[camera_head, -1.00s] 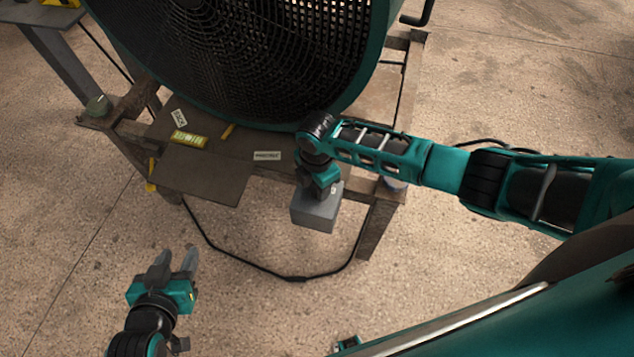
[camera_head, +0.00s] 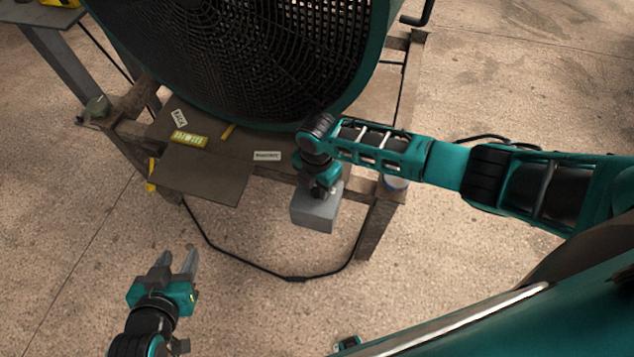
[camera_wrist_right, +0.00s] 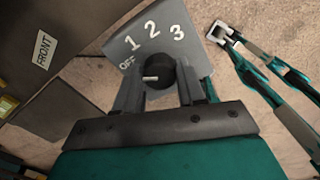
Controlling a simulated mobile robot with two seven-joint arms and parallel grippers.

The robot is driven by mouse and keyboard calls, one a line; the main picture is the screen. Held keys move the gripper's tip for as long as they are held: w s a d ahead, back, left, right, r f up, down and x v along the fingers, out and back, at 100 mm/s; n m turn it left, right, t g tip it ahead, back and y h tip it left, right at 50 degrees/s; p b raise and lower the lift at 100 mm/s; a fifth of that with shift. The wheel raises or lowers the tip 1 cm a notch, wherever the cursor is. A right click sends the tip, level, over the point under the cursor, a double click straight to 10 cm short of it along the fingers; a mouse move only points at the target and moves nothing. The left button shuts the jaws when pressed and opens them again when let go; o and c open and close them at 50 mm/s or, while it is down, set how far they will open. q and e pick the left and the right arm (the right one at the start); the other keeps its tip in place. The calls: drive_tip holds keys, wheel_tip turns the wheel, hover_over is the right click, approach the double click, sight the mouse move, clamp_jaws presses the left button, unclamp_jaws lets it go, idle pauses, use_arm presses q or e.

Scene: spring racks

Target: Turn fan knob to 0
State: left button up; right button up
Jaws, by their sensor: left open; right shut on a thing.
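The fan (camera_head: 240,50) has a dark grille and a teal rim and stands on a wooden stand. A grey control box (camera_head: 315,215) is at the stand's front edge, also in the right wrist view (camera_wrist_right: 195,45), marked OFF, 1, 2 and 3. The black fan knob (camera_wrist_right: 160,72) is on its face, with a white pointer directed left, toward the OFF side. My right gripper (camera_head: 321,192) is over the box and shut on the knob, one finger on each side in the wrist view (camera_wrist_right: 160,88). My left gripper (camera_head: 175,262) is open and empty, lower left.
The wooden stand (camera_head: 380,215) carries a flat board (camera_head: 200,178) and small labels in front of the fan. A black cable (camera_head: 290,277) hangs below to the floor. The floor around my left gripper is clear.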

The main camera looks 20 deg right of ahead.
sight(317, 187)
drive_tip(key=o, duration=1.1)
drive_tip(key=shift+c, duration=0.2)
drive_tip(key=shift+r, duration=0.1)
wheel_tip(317, 187, up, 13)
drive_tip(key=shift+f, duration=0.2)
